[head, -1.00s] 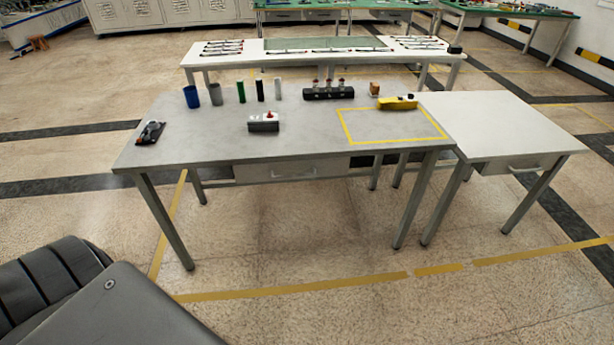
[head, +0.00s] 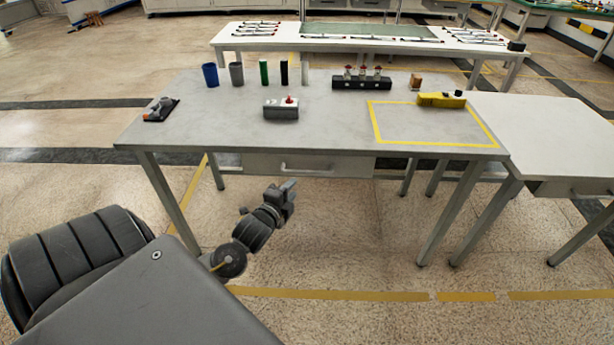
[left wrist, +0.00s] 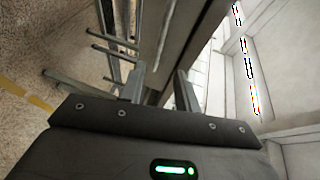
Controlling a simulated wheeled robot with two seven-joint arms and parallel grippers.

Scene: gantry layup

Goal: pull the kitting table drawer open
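A grey table (head: 215,130) stands in front of me with a pale drawer (head: 258,163) under its top. The drawer looks shut, and its light bar handle (head: 308,171) faces me. A white table (head: 555,145) at the right has a second drawer (head: 553,188); no label shows which is the kitting table. My left gripper (head: 284,191) is below and in front of the grey table's drawer, apart from the handle. In the left wrist view its two fingers (left wrist: 159,85) stand apart with nothing between them. My right gripper is out of view.
On the grey table are several cups and cylinders, a grey box with a red knob (head: 281,108), a black block (head: 361,82) and a yellow tool (head: 441,100). Table legs (head: 168,201) flank the space below. The floor in front is clear.

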